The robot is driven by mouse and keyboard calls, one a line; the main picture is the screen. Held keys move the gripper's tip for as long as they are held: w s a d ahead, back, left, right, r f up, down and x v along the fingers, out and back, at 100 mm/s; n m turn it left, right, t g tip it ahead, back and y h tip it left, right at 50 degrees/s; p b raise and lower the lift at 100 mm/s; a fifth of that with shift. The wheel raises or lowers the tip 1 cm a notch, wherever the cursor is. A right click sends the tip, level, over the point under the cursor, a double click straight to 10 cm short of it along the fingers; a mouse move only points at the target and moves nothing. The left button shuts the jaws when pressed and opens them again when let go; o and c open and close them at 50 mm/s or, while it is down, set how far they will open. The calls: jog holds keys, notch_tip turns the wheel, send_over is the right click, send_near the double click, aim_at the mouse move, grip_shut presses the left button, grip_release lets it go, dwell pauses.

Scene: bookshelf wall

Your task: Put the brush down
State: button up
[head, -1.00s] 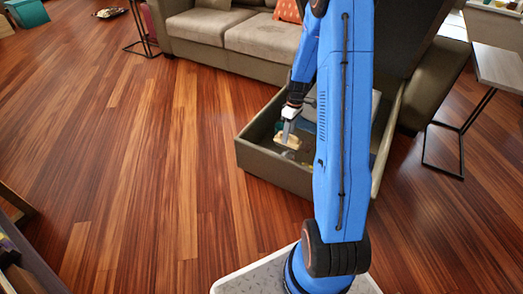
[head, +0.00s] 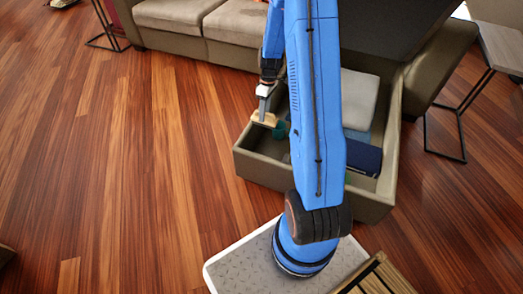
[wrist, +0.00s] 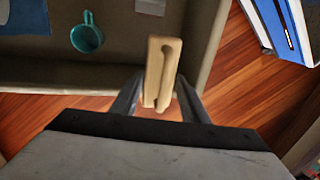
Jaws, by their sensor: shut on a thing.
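My gripper (head: 263,108) is shut on the brush (head: 264,119), a pale tan wooden piece. In the head view the brush is at the left wall of the open grey storage box (head: 262,171). In the wrist view the brush (wrist: 162,68) sits between the two fingers, over a corner of the box's rim, with floor showing beyond. No bristles can be made out. Its height above the rim is hard to judge.
A teal mug (wrist: 87,36) lies inside the box. The box also holds a dark blue item (head: 362,158) and a pale cushion-like block (head: 358,98). A sofa (head: 180,18) stands behind, a side table (head: 499,48) at right.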

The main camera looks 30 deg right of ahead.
notch_tip(320, 180, down, 26)
jog(key=shift+f, duration=0.2)
dwell(0.5)
jog(key=shift+f, duration=0.15)
jog(key=o, duration=1)
jog(key=shift+c, duration=0.2)
